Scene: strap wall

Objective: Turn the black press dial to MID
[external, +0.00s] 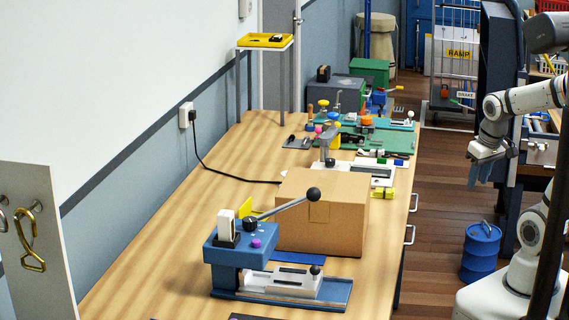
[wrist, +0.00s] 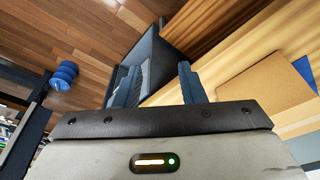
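A blue press (external: 233,258) stands at the near end of the wooden bench, with a long lever ending in a black ball (external: 313,194). A round black part (external: 250,224) at the lever's foot may be the dial or the pivot; no MID marking is readable. A small purple knob (external: 257,243) sits on the press front. My gripper (external: 480,177) hangs right of the bench, over the floor, well away from the press. In the wrist view its two blue fingers (wrist: 160,90) stand apart with nothing between them. The press is not identifiable in the wrist view.
A cardboard box (external: 330,220) stands right behind the press, under its lever. A yellow block (external: 382,193) lies beside the box. Several small tools and fixtures crowd the far bench end. A blue drum (external: 480,253) stands on the floor. The bench's left side is mostly clear, except for a black cable.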

